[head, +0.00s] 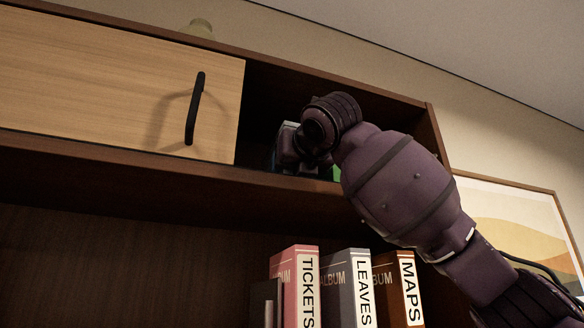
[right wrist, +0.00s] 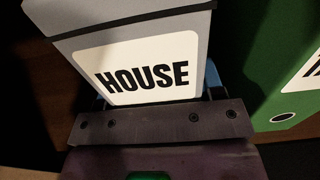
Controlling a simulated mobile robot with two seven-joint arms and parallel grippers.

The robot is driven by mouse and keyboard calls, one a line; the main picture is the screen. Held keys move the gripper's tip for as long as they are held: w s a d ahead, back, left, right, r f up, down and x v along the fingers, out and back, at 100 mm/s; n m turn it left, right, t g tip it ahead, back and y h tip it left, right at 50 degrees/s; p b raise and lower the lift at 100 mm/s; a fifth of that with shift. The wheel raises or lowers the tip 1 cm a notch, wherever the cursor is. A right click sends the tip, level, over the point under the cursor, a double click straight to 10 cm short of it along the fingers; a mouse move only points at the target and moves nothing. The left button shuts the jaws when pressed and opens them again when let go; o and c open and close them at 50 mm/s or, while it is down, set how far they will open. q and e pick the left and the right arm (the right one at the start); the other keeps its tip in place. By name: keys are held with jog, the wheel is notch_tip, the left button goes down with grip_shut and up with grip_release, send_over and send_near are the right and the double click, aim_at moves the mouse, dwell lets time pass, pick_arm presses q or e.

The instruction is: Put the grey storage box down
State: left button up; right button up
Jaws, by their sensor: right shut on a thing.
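The grey storage box (right wrist: 140,22) shows close up in the right wrist view, with a white label reading HOUSE on its front. My right gripper (right wrist: 148,100) is shut on it, its dark palm bar across the lower front of the box. In the head view my right gripper (head: 292,148) reaches into the open upper compartment (head: 265,88) of the dark wood shelf unit. There my wrist hides nearly all of the box. I cannot tell whether the box's underside touches the compartment floor. My left gripper is not in view.
A green binder or box (right wrist: 285,75) stands close to the right of the grey box. A light wood door (head: 110,75) with a black handle (head: 195,108) covers the compartment's left side. Albums (head: 365,285) stand on the shelf below. A framed picture (head: 515,220) hangs at right.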

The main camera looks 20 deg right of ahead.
jog(key=shift+f, duration=0.1)
jog(key=o, duration=0.9)
jog(key=shift+o, duration=1.3)
pick_arm(q)
jog(key=b, duration=0.1)
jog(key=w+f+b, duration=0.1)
jog(key=b, duration=0.1)
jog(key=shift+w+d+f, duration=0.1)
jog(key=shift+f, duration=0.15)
pick_arm(e)
jog(key=s, duration=1.2)
jog(key=shift+d, duration=0.25)
